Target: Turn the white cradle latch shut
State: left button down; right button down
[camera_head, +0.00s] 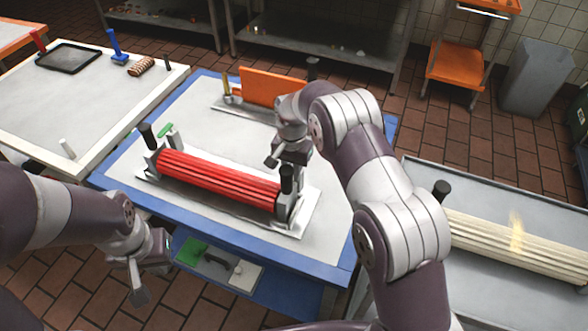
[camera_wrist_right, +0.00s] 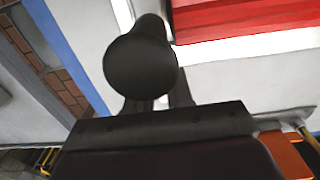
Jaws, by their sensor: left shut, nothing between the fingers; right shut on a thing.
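A ribbed red block (camera_head: 215,180) lies in a metal cradle (camera_head: 284,215) on the middle table. A black handle (camera_head: 287,178) stands at the cradle's right end; its round top (camera_wrist_right: 140,65) fills the middle of the right wrist view. My right gripper (camera_head: 288,160) is shut on this handle, partly hidden by its own wrist. A second black handle (camera_head: 147,132) and a small green piece (camera_head: 165,130) are at the cradle's left end. I cannot single out a white latch. My left gripper (camera_head: 138,292) is shut and empty, in front of the table's left edge.
An orange upright panel (camera_head: 272,87) stands behind the red block. A ribbed cream block (camera_head: 515,243) with a black handle (camera_head: 441,190) lies on the right table. The left table holds a black tray (camera_head: 68,58) and a blue tool (camera_head: 116,46). A lower shelf holds small items.

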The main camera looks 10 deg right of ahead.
jog(key=shift+w, duration=0.1)
dwell(0.4)
jog(key=c, duration=1)
grip_release()
jog(key=shift+r, duration=0.25)
notch_tip(320, 180, up, 4)
jog(key=shift+f, duration=0.1)
notch_tip(320, 180, up, 8)
jog(key=p, duration=0.6)
jog(key=shift+r, duration=0.2)
